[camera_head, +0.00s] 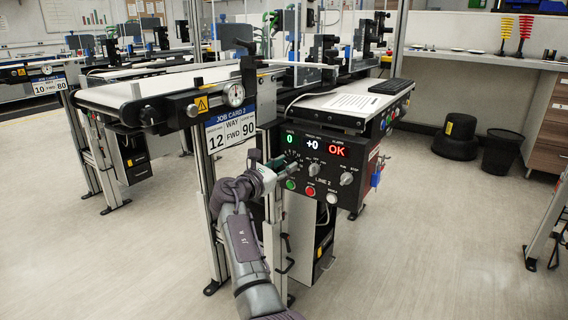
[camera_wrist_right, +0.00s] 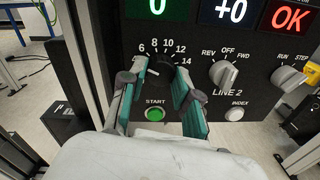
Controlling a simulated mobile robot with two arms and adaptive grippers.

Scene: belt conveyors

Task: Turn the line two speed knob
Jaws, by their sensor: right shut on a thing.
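The line 2 control panel (camera_head: 325,172) is a black box at the end of the conveyor. My right gripper (camera_head: 282,162) reaches its upper left part. In the right wrist view, my right gripper (camera_wrist_right: 160,72) has its two green-lined fingers either side of the speed knob, below the scale marked 6 to 14. It is shut on this knob, which the fingers largely hide; I cannot read its pointer. The displays read 0, +0 and OK. A job card (camera_head: 231,130) above the panel shows 12, WAY FWD and 90. My left gripper is out of view.
The REV-OFF-FWD selector (camera_wrist_right: 226,74) is close to the right of the fingers. A green START button (camera_wrist_right: 155,114) lies just below them, and a white INDEX button (camera_wrist_right: 234,114) is at lower right. A conveyor leg (camera_head: 207,190) stands left of my right arm.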

